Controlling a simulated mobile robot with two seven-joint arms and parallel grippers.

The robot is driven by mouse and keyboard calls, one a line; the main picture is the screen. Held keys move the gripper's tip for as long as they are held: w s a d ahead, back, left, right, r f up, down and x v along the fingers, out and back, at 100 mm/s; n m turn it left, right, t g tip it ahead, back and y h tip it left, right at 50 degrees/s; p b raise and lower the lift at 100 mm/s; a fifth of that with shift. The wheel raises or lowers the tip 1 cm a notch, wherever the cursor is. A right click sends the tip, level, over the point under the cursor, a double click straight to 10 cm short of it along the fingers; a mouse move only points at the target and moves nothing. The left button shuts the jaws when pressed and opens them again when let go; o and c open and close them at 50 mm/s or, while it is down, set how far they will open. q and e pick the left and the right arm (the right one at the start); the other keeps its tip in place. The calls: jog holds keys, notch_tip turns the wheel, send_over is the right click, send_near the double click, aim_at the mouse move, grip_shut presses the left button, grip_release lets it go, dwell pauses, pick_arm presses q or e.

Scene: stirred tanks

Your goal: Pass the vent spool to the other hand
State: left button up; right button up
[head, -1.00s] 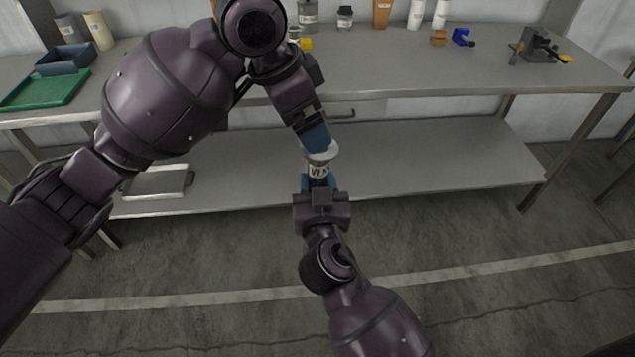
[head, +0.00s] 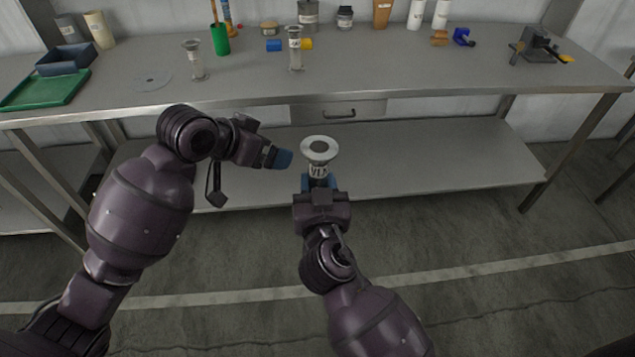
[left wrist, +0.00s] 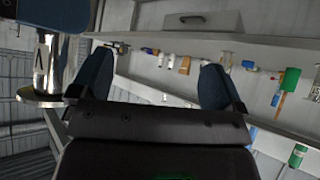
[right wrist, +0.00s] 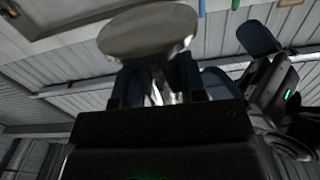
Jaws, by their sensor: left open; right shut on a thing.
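The vent spool (head: 319,148) is a metal piece with a wide round flange and a label on its neck. My right gripper (head: 319,183) is shut on it from below and holds it upright in front of the workbench. In the right wrist view the spool's flange (right wrist: 150,35) covers part of the fingers. My left gripper (head: 283,158) is open and empty, to the left of the spool and apart from it. In the left wrist view the left gripper's fingers (left wrist: 155,85) are spread with nothing between them, and the spool (left wrist: 45,72) shows at the left.
The workbench (head: 400,70) is behind the grippers, with a lower shelf (head: 430,155). Two similar flanged pieces (head: 195,62) (head: 295,50) stand on it. A green cup (head: 220,40), a blue bin (head: 66,58) and a green tray (head: 45,90) are there too. The space around the spool is open.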

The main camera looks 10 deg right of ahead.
pick_arm(q)
jog(key=s+a+f+n+t+y, duration=0.1)
jog(key=s+a+f+n, duration=0.1)
jog(key=s+a+f, duration=0.3)
jog(key=s+a+f+n+t+y, duration=0.1)
jog(key=a+f+n+t, duration=0.15)
jog(key=f, duration=0.45)
jog(key=s+a+f+n+t+y, duration=0.1)
jog(key=s+a+f, duration=0.2)
jog(key=a+f, duration=0.2)
jog(key=s+a+f+y, duration=0.1)
jog(key=s+a+f, duration=0.2)
jog(key=s, duration=0.2)
jog(key=s+a+f+n+y, duration=0.1)
jog(key=s+a+f+y, duration=0.1)
jog(key=s+a, duration=0.2)
jog(key=s+a+f+n+y, duration=0.1)
jog(key=s+a+f, duration=0.2)
jog(key=s, duration=0.4)
jog(key=shift+s+a+f+t+y, duration=0.15)
jog(key=shift+s+f+t+y, duration=0.2)
jog(key=shift+t, duration=0.1)
